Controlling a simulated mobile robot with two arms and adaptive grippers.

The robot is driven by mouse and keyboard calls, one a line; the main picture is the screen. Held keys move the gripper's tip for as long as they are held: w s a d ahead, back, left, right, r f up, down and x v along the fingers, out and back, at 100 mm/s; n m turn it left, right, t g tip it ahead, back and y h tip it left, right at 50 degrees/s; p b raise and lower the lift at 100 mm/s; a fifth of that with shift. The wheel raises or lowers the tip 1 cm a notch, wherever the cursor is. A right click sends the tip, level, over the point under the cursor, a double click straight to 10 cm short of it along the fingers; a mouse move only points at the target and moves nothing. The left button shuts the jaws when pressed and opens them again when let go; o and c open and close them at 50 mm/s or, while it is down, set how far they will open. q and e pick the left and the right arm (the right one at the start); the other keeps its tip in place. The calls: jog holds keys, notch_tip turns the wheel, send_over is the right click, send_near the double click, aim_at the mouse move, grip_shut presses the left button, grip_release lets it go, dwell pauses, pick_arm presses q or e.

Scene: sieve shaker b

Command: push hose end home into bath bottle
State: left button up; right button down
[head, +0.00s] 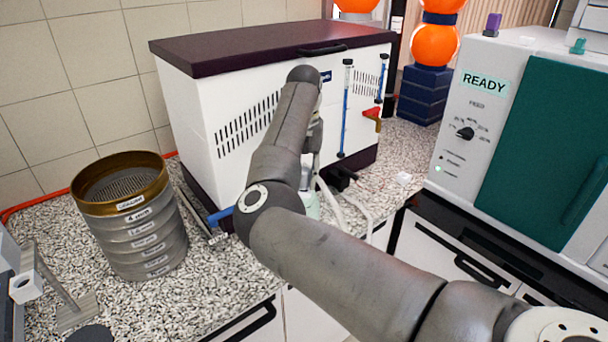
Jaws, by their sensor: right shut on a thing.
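My right arm reaches in from the lower right, and its forearm stands in front of the white bath cabinet. My right gripper (316,150) points down behind the forearm, over the bath bottle. It is shut on the hose end, but the fingertips and the hose end are mostly hidden. The pale green bath bottle (312,207) stands on the counter, and only a strip of it shows beside my arm. The white hose (359,208) loops down to its right. How deep the hose end sits in the bottle cannot be seen. My left gripper is not in view.
The white bath cabinet (361,128) with a dark lid stands close behind. A sieve stack (145,235) stands at left on the speckled counter (225,277). A red-handled tap (372,114) juts from the cabinet. A green-doored machine (540,150) stands at right.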

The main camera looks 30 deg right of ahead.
aim_at(304, 169)
jog(key=shift+f, duration=0.3)
jog(key=c, duration=1.1)
grip_release()
jog(key=shift+o, duration=0.2)
notch_tip(304, 169, up, 12)
jog(key=shift+r, duration=0.1)
